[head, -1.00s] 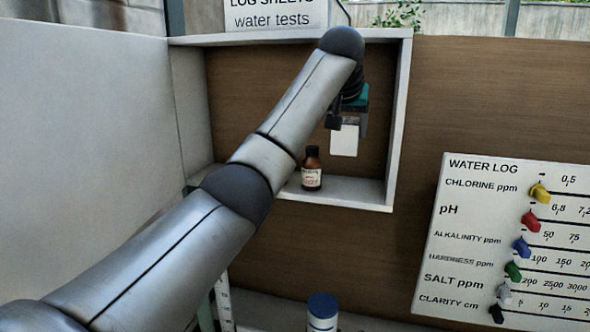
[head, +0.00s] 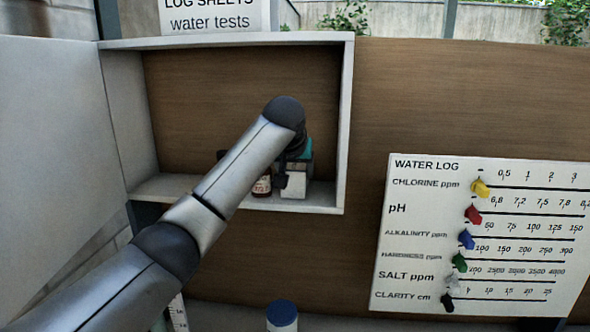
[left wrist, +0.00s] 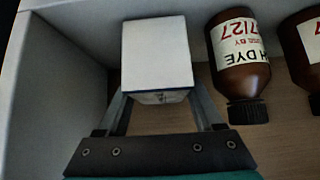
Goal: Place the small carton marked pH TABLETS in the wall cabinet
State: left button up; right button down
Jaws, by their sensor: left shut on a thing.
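The small white carton (head: 294,186) is inside the open wall cabinet (head: 346,120), low at its right end. Its face toward the head camera is plain; its marking cannot be read. My left gripper (head: 297,168) reaches down into the cabinet and is shut on the carton. In the left wrist view the carton (left wrist: 157,55) sits between the two fingers, close to the cabinet side wall (left wrist: 62,65). I cannot tell whether its base touches the cabinet floor. My right gripper is not in view.
A brown bottle (head: 262,186) stands just left of the carton, partly behind my arm. The left wrist view shows two brown bottles, one labelled DYE (left wrist: 240,60) and another (left wrist: 308,50). A log sheets box (head: 215,17) sits atop the cabinet. The WATER LOG board (head: 480,235) hangs right.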

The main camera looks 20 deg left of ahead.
pick_arm(q)
jog(key=shift+f, duration=0.1)
jog(key=o, duration=1.3)
jog(key=shift+f, duration=0.1)
jog(key=shift+r, duration=0.2)
jog(key=shift+b+v, duration=1.6)
jog(key=shift+v, duration=4.4)
